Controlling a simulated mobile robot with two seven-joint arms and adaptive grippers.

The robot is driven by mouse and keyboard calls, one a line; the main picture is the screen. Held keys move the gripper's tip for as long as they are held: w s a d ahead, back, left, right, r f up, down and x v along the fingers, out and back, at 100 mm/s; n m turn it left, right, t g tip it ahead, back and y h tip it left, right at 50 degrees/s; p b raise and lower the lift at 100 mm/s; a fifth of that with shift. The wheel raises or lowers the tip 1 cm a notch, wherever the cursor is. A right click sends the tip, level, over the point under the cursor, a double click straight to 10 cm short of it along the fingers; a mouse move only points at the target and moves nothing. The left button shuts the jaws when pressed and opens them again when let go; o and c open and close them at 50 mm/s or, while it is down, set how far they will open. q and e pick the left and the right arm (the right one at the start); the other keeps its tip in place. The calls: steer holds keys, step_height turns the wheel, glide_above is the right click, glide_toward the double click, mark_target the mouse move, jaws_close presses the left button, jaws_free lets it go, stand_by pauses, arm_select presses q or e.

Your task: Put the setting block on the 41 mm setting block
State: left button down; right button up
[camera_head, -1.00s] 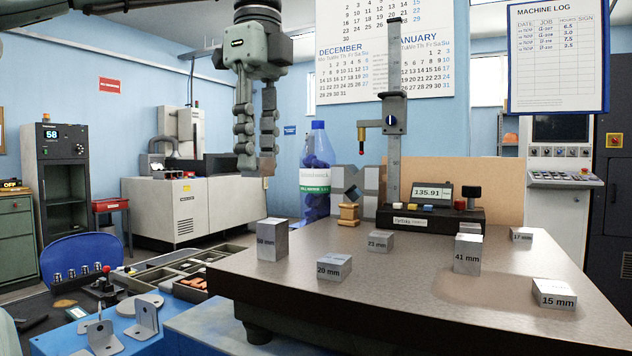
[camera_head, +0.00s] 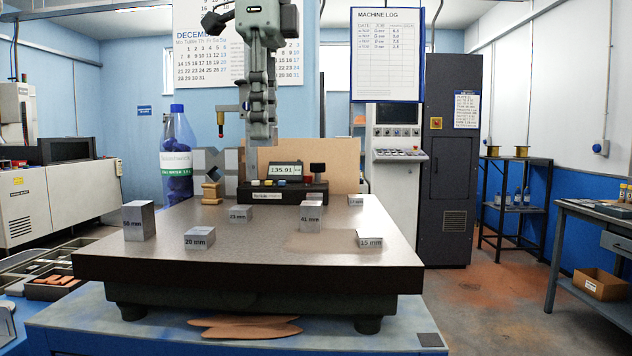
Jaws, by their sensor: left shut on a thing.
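The 41 mm setting block (camera_head: 310,219) stands upright on the granite plate, right of the plate's middle. My left gripper (camera_head: 262,132) hangs pointing down, high above the plate, up and to the left of the 41 mm block in the picture. I see it edge-on, with one finger largely covering the other. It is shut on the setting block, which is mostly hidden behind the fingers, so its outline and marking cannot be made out. The gripper is clear of the 41 mm block. My right gripper is not in view.
Other blocks stand around it: 50 mm (camera_head: 139,222), 20 mm (camera_head: 199,239), 23 mm (camera_head: 240,214), 15 mm (camera_head: 369,239) and a small one (camera_head: 355,201). The height gauge (camera_head: 283,192) stands close behind, with a V-block (camera_head: 215,172) and a blue bottle (camera_head: 177,160) to its left.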

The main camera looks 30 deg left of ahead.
arm_select(q)
glide_above(311, 203)
step_height(311, 203, down, 4)
steer(key=shift+f+p, duration=0.15)
steer(key=shift+p, duration=0.2)
steer(key=shift+f, duration=2)
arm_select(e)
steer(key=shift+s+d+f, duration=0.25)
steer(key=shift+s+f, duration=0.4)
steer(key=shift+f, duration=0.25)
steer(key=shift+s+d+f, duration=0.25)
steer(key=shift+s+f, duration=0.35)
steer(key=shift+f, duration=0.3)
arm_select(q)
steer(key=shift+f, duration=0.15)
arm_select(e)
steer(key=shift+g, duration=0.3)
arm_select(q)
steer(key=c, duration=1.4)
jaws_free()
steer(key=shift+c, duration=0.2)
steer(key=shift+o, duration=1.4)
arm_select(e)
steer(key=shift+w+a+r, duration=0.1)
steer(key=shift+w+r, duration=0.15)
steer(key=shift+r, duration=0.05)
